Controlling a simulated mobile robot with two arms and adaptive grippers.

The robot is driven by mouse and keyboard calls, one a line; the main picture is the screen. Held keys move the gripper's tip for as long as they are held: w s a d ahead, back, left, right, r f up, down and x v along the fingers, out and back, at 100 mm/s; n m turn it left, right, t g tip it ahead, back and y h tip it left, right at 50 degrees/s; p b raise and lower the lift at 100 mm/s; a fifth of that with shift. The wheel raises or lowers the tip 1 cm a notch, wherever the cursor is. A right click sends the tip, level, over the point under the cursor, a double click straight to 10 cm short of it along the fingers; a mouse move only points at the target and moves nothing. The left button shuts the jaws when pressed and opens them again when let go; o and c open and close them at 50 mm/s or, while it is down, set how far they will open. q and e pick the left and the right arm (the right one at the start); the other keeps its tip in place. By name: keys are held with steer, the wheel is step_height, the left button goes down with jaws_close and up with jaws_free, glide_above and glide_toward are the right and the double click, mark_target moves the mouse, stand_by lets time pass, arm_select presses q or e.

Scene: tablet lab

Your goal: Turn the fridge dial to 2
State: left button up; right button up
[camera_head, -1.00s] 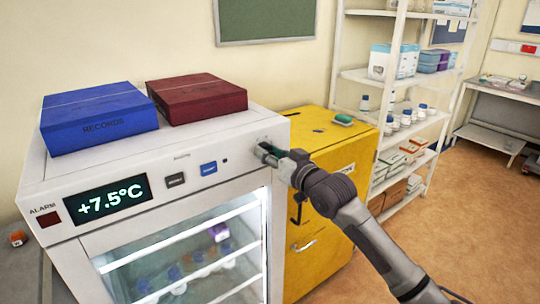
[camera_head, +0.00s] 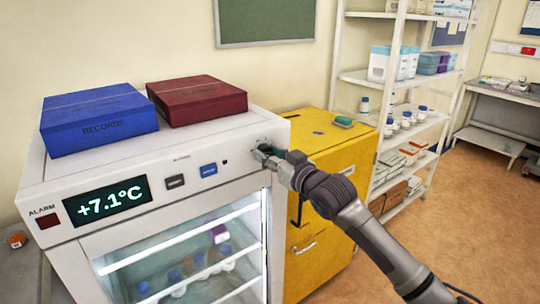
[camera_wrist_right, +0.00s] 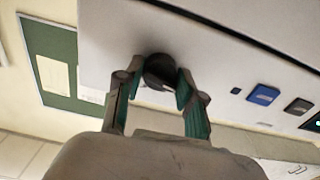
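The white fridge (camera_head: 130,168) stands at the left in the head view, its lit display (camera_head: 107,201) reading +7.1°C. The dial is at the right end of the fridge's front panel. It shows in the right wrist view as a dark round knob (camera_wrist_right: 160,70) between my fingers. My right gripper (camera_head: 263,152) is at the dial, with a finger on either side of it and closed around it; it also shows in the right wrist view (camera_wrist_right: 160,78). The dial's scale and numbers are hidden or too small to read. My left gripper is not in view.
A blue button (camera_head: 208,170) and a dark button (camera_head: 175,182) sit left of the dial. A blue records box (camera_head: 98,118) and a dark red box (camera_head: 197,98) lie on the fridge. A yellow cabinet (camera_head: 335,155) stands close on the right.

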steer(key=o, duration=0.4)
steer(key=shift+o, duration=0.2)
steer(key=v, duration=1.2)
steer(key=shift+f, duration=0.1)
